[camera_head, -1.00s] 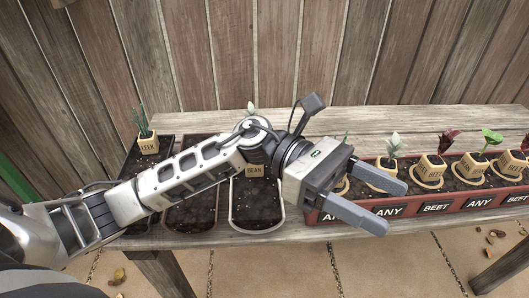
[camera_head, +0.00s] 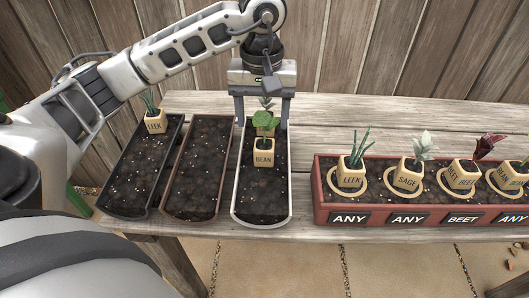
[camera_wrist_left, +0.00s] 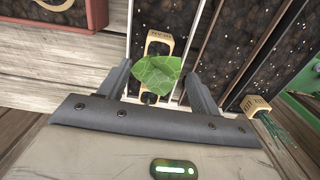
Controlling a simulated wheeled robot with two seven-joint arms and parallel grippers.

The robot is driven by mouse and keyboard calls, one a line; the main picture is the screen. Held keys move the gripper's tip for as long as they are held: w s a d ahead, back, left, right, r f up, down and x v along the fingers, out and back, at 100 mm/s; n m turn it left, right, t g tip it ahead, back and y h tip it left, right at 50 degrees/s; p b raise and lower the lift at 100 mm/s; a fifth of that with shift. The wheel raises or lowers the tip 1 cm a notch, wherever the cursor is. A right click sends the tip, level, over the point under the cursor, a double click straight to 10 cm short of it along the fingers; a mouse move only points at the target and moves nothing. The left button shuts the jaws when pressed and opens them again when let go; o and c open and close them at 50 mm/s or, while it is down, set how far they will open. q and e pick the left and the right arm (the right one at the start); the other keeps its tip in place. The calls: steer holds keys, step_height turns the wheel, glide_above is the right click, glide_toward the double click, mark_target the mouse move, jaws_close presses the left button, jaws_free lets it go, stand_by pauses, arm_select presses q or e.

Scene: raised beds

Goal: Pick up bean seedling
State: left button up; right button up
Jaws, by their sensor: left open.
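In the head view, a cream pot labelled BEAN (camera_head: 264,158) stands upright in the white-rimmed tray (camera_head: 236,205). A broad green leaf (camera_head: 263,119) rises above it, in front of a second cream pot whose label is hidden. My left gripper (camera_head: 263,121) points down over the tray's back part, open, with its fingers either side of the leaf and rear pot. In the left wrist view, the green leaf (camera_wrist_left: 157,74) lies between my spread fingers (camera_wrist_left: 162,82), and the labelled pot (camera_wrist_left: 159,42) shows beyond it. I cannot tell whether anything touches the fingers. My right gripper is not in view.
A red planter (camera_head: 330,214) at right holds leek, sage and beet pots, plus a partly cut-off bean pot (camera_head: 508,179). A leek pot (camera_head: 155,122) stands in the dark tray (camera_head: 136,212) at left. The middle tray (camera_head: 190,217) holds only soil. A plank wall stands behind.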

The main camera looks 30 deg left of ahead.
mark_target(265, 144)
arm_select(q)
steer(key=f, duration=0.7)
steer(key=shift+s+d+f+p, duration=0.15)
steer(key=shift+d+f+p, duration=0.15)
steer(key=shift+f, duration=0.1)
steer(key=c, duration=1.1)
